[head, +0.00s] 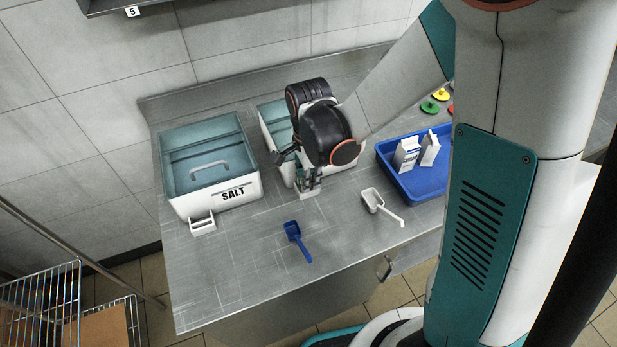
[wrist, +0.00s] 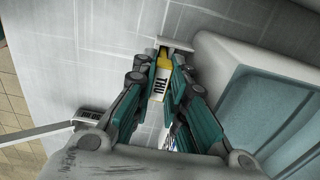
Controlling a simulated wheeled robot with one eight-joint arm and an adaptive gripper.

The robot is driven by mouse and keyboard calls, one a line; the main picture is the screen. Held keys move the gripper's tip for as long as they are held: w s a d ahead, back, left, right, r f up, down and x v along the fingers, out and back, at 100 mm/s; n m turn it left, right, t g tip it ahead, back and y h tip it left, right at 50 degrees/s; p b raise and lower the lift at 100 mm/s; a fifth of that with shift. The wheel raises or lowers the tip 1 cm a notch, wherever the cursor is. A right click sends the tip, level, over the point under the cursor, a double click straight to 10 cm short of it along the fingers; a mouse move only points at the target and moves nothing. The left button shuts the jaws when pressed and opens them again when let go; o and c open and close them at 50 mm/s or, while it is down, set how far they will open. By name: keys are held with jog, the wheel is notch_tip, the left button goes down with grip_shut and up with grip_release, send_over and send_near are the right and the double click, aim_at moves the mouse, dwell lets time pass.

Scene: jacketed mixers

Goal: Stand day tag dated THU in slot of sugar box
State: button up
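The day tag (wrist: 161,84), yellow and white with THU in black, is between the fingers of my gripper (wrist: 164,66) in the wrist view. The fingers are closed in on both sides of it. In the head view my gripper (head: 308,178) is low at the front of a white box with a teal lid (head: 270,119), mostly hidden behind my arm; its name is not readable. The box's white slot holder (head: 308,189) is right below the fingers, and shows just beyond the tag in the wrist view (wrist: 172,43). I cannot tell whether the tag sits in the slot.
The SALT box (head: 213,192) with its own white holder (head: 203,224) is to the left. A blue scoop (head: 297,240) and a white scoop (head: 380,205) lie in front. A blue tray (head: 424,183) with two white cartons is to the right. The front left worktop is clear.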

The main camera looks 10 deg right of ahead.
jog(key=o, duration=0.8)
jog(key=shift+c, duration=0.2)
jog(key=shift+r, duration=0.15)
jog(key=shift+c, duration=0.2)
jog(key=shift+w+r+p, duration=0.1)
jog(key=shift+r+p, duration=0.4)
jog(key=shift+r, duration=0.15)
jog(key=shift+o, duration=1.1)
jog(key=shift+r+p, duration=1.95)
jog(key=shift+r, duration=0.85)
